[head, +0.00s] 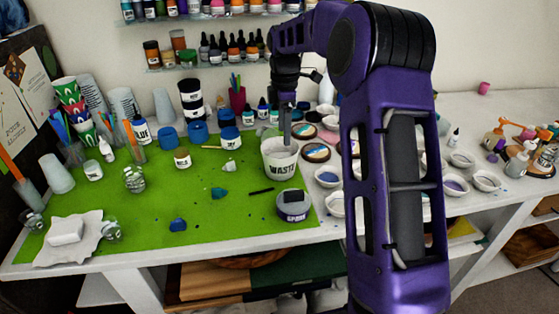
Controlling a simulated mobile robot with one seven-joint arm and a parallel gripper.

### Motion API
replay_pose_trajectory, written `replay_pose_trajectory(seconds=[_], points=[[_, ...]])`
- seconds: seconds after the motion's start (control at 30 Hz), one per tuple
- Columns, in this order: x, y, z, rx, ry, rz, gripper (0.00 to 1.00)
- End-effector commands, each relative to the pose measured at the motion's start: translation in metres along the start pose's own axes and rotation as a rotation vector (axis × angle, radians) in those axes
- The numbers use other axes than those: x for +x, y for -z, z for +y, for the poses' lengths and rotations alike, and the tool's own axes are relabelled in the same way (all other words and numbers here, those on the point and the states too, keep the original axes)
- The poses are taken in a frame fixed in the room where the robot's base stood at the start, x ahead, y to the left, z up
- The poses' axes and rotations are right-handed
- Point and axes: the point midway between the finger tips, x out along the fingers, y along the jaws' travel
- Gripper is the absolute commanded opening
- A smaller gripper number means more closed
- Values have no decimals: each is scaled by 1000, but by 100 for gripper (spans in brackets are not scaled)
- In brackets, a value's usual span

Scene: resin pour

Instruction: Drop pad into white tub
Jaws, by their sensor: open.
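The white tub (280,162), marked "WASTE", stands upright at the right back part of the green mat. My gripper (287,142) points down over the tub's mouth, its fingertips at or just inside the rim. It is open, and I see nothing held between the fingers. I cannot make out the pad for certain. The tub's inside is mostly hidden by its wall and my gripper.
The green mat (130,218) holds a grey round container (293,207) in front of the tub, a black stick (261,191) and blue lumps (178,225). A white block (66,232) lies on a cloth at left. Small bowls (328,176) crowd the tub's right.

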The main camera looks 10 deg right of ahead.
Motion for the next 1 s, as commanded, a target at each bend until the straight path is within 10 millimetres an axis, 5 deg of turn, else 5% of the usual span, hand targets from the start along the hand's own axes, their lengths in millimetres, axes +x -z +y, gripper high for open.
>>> replay_pose_trajectory(seconds=[0.23, 0.7, 1.0], points=[[-30, 0, 1, 0, -5, 0, 74], [-143, 0, 1, -1, -3, 0, 74], [-172, 0, 0, 0, -1, 0, 74]])
